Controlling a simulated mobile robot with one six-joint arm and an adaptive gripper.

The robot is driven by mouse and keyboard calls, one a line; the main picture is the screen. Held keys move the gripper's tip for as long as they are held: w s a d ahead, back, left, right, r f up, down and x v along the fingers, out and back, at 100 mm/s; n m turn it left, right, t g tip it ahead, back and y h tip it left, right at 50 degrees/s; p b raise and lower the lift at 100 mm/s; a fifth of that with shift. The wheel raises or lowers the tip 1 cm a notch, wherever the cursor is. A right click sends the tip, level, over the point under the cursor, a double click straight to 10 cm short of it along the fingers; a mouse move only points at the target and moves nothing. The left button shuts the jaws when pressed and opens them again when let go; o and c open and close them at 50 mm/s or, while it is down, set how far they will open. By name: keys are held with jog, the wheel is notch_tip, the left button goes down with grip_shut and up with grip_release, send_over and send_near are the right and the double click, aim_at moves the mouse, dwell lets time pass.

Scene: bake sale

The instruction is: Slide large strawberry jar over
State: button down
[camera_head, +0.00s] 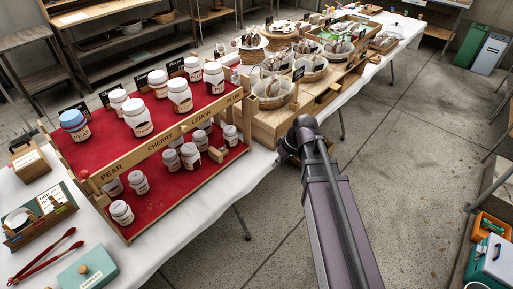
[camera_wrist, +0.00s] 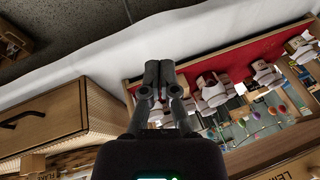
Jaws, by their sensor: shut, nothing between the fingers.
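A wooden two-level rack with red cloth (camera_head: 105,150) holds white-lidded jars in two sizes. Large jars stand on the top level, such as one at the right end (camera_head: 214,77) and one in the middle (camera_head: 137,117); smaller jars (camera_head: 190,157) stand on the lower level.
The rack's front rail (camera_head: 160,143) reads PEAR, CHERRY, LEMON and a further word. A wooden crate (camera_head: 272,122) with baskets stands right of the rack. A teal box (camera_head: 86,270) and red tongs (camera_head: 45,257) lie at front left.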

jog(key=s+d+r+m+h+p, duration=0.2)
jog(key=s+d+m+h+p, duration=0.1)
jog(key=s+d+m, duration=0.5)
jog(key=d+h, duration=0.1)
jog(key=d, duration=0.2)
jog(key=shift+d+r+h, duration=0.2)
jog(key=shift+r+h, duration=0.1)
